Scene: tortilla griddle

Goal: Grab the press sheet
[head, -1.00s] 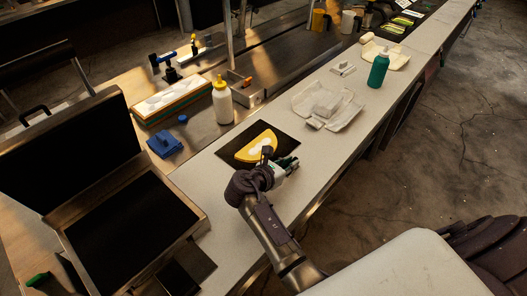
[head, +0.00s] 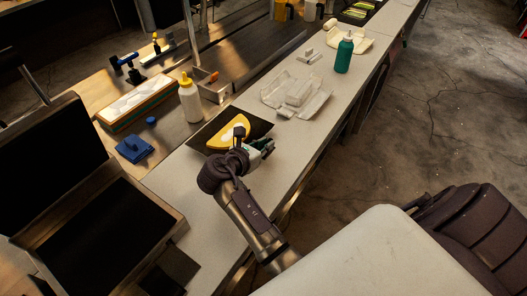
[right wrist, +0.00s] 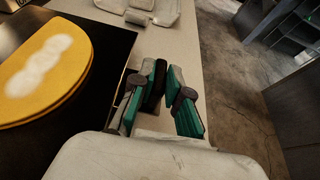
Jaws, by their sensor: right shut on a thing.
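The press sheet, a thin black sheet (head: 257,127), is at the counter's edge beside the griddle area, with a folded yellow tortilla (head: 224,137) with white filling on it. In the right wrist view the sheet (right wrist: 112,50) fills the left side, with the tortilla (right wrist: 45,75) on top. My right gripper (head: 258,149) is at the sheet's near right edge. Its teal-padded fingers (right wrist: 165,92) are shut on the sheet's edge, with dark material between them. The sheet looks slightly bowed in the head view; whether it is clear of the counter is unclear. My left gripper is out of view.
An open black press (head: 100,235) stands at the left. White wrapping (head: 297,95) and a green bottle (head: 344,55) are farther along the counter. Bare counter (head: 205,205) lies nearer.

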